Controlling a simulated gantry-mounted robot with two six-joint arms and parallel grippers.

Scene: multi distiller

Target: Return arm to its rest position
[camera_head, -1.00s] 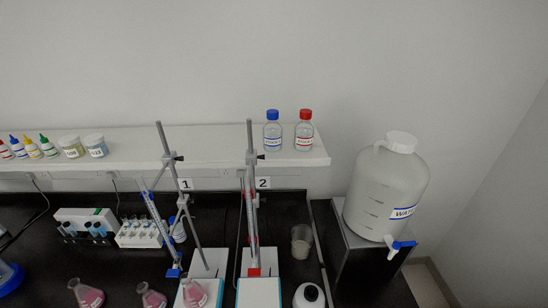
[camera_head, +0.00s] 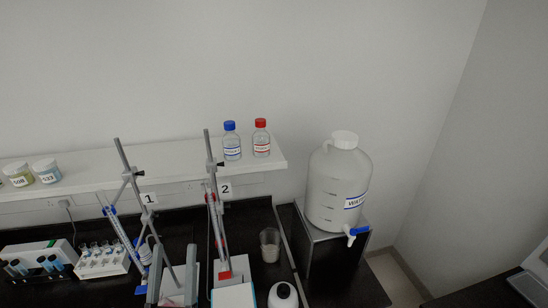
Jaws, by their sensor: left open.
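My left gripper (camera_head: 173,278) shows at the bottom edge as two grey fingers standing apart. It is open, with a gap between the fingers. The fingers are in front of the base of the burette stand marked 1 (camera_head: 125,165), and a pale base part shows between them. I cannot tell whether they touch it. The rest of my left arm is below the frame. My right gripper is not in view.
The burette stand marked 2 (camera_head: 215,205) rises just right of my left gripper. The water carboy (camera_head: 338,190) is farther right. The test tube rack (camera_head: 103,262) is at left.

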